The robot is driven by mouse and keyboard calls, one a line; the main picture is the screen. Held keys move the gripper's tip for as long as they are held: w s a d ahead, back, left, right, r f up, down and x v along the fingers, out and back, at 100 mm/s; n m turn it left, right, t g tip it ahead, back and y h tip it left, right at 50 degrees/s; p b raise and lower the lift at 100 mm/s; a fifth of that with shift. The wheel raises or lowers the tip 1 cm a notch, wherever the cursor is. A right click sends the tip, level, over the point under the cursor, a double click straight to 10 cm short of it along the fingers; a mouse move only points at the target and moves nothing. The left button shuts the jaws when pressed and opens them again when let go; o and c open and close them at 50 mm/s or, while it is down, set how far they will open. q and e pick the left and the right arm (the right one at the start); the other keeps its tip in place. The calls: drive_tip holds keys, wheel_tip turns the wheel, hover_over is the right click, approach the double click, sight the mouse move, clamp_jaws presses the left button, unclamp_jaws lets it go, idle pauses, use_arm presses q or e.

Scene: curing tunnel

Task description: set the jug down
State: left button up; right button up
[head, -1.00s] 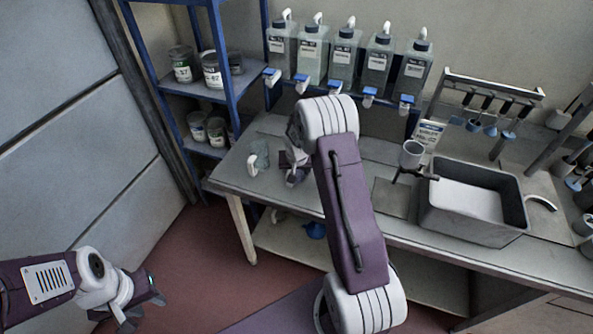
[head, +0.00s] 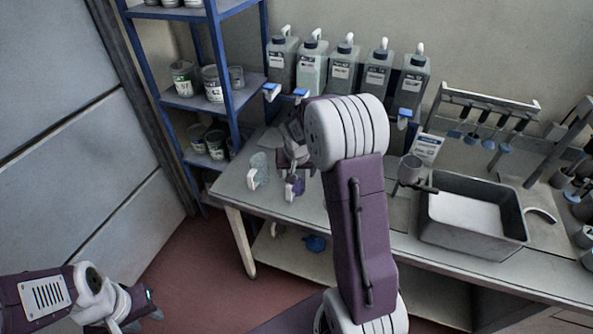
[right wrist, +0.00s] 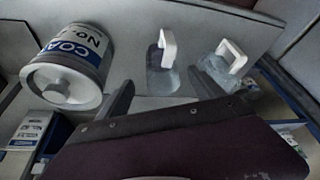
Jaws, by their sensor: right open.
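A jug (head: 294,187) with purple contents and a white handle stands on the bench, just in front of my right gripper (head: 291,150). In the right wrist view this jug (right wrist: 160,75) shows beyond the open, empty fingers (right wrist: 165,93), apart from them. A second, clear jug (head: 259,169) with a white handle stands to its left; it also shows in the right wrist view (right wrist: 214,72). My left gripper (head: 135,312) hangs low at the left, away from the bench; its fingers look spread and empty, partly cut by the frame.
A labelled tin (right wrist: 72,68) is near the right gripper. Several canisters (head: 341,68) stand in a row at the back of the bench (head: 232,185). A blue shelf rack (head: 190,102) with tins is at the left. A grey basin (head: 470,235) and a cup (head: 410,168) are at the right.

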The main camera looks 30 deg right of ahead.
drive_tip(key=s+a+f+n+g+y, duration=0.1)
drive_tip(key=s+a+n, duration=0.1)
drive_tip(key=s+a, duration=0.4)
drive_tip(key=s+a+n+g+y, duration=0.1)
drive_tip(key=s+a+n, duration=0.2)
drive_tip(key=s+a, duration=0.4)
drive_tip(key=s, duration=0.8)
drive_tip(key=shift+f+g, duration=0.35)
drive_tip(key=shift+g, duration=0.05)
drive_tip(key=shift+a, duration=0.1)
